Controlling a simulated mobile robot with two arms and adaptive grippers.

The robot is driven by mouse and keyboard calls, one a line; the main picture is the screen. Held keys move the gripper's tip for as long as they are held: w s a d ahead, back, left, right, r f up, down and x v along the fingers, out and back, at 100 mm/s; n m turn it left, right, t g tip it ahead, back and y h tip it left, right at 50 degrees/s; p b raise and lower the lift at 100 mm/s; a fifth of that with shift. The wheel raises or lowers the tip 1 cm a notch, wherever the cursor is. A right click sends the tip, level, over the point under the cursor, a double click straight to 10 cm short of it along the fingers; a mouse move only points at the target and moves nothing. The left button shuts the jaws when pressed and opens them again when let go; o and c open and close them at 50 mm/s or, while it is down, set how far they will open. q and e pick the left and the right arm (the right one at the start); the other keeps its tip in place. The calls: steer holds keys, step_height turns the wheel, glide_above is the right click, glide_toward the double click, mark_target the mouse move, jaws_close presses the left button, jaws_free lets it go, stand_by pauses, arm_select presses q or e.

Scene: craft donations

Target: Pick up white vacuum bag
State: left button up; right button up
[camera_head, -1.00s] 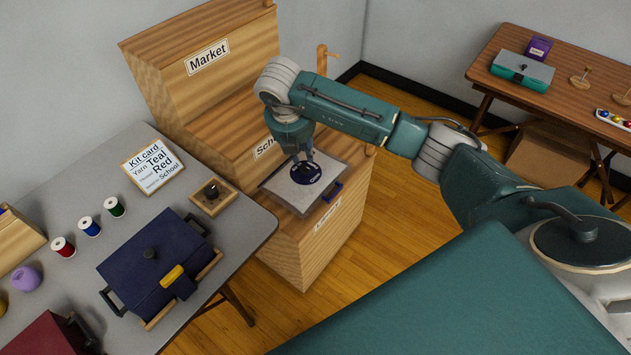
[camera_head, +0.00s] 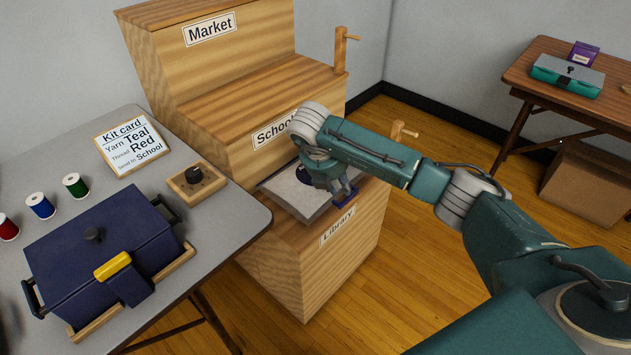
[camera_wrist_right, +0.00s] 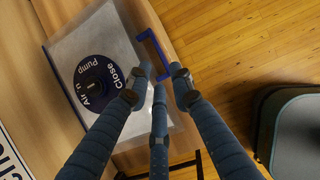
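The white vacuum bag (camera_head: 292,199) lies flat on the Library step of the wooden stand, partly hidden by my right arm. In the right wrist view the bag (camera_wrist_right: 77,45) carries a round dark-blue valve disc (camera_wrist_right: 97,85) with Pump and Close lettering. A blue handle (camera_wrist_right: 152,50) is on its edge. My right gripper (camera_head: 341,189) is over the bag's right edge by the handle. In the right wrist view its fingers (camera_wrist_right: 160,84) are spread with nothing between them, just short of the handle. Contact cannot be told. My left gripper is not in view.
The wooden stand (camera_head: 210,95) rises in steps behind the bag, with cranks at its right. The grey table (camera_head: 232,235) at left holds a navy box (camera_head: 95,240), a dial block, spools and a kit card.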

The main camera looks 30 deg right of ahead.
steer(key=x, duration=0.7)
steer(key=shift+w+d+b, duration=0.1)
steer(key=shift+d+b, duration=0.25)
steer(key=shift+d, duration=0.1)
steer(key=shift+w+d+f, duration=0.1)
steer(key=shift+f, duration=0.1)
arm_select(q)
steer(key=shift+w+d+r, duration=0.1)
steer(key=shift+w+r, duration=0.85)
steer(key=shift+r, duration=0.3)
arm_select(e)
steer(key=shift+c, duration=0.2)
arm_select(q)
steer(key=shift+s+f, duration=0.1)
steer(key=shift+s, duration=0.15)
arm_select(e)
jaws_close()
